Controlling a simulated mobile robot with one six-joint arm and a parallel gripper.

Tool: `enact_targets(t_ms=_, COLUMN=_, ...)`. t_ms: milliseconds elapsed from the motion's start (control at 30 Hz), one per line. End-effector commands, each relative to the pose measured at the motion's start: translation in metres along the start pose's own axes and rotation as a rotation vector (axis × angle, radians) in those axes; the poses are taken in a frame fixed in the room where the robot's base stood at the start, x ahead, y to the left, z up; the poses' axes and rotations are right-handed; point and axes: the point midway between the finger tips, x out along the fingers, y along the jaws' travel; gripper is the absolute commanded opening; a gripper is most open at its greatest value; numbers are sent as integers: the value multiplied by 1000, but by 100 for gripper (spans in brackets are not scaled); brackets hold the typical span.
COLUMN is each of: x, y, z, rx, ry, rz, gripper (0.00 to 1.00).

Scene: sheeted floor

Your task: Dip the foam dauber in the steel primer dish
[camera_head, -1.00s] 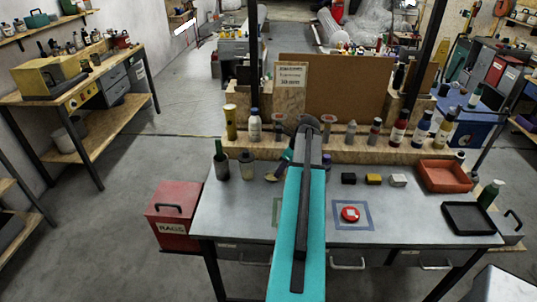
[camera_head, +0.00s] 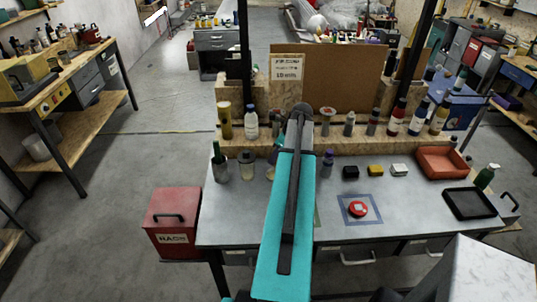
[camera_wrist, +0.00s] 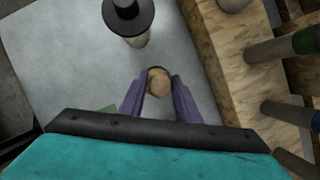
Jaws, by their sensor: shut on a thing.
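My gripper (camera_wrist: 158,95) has purple fingers, closed on either side of a thing with a round tan top (camera_wrist: 158,82), which I take to be the foam dauber. It is seen end-on above the grey bench, so its lower end is hidden. In the head view my teal arm reaches over the bench and hides most of the gripper; only a bit of purple shows at its left edge. I cannot make out the steel primer dish in either view; the arm may cover it.
A jar with a dark disc lid (camera_head: 247,163) stands left of the gripper, beside a green-necked bottle (camera_head: 219,163). Behind is a wooden ledge (camera_head: 350,147) with several bottles. To the right are a red round thing (camera_head: 358,209), small blocks, an orange bin (camera_head: 441,162) and a black tray (camera_head: 470,203).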

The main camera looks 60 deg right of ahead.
Motion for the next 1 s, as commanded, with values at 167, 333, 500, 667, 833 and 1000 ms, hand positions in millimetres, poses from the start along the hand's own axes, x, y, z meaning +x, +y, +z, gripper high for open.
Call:
enact_targets(t_ms=167, x=2, y=3, z=4, rx=-7, ry=0, rz=3, gripper=12)
enact_targets(t_ms=333, x=4, y=5, z=6, rx=-11, ry=0, rz=5, gripper=12)
enact_targets(t_ms=500, x=11, y=6, z=5, rx=-12, ry=0, rz=5, gripper=12)
enact_targets(t_ms=667, x=21, y=6, z=1, rx=-13, ry=0, rz=6, gripper=12)
enact_targets(t_ms=833, x=34, y=6, z=-4, rx=-13, ry=0, rz=6, gripper=12)
enact_targets(t_ms=1000, x=46, y=6, z=-9, rx=-14, ry=0, rz=6, gripper=12)
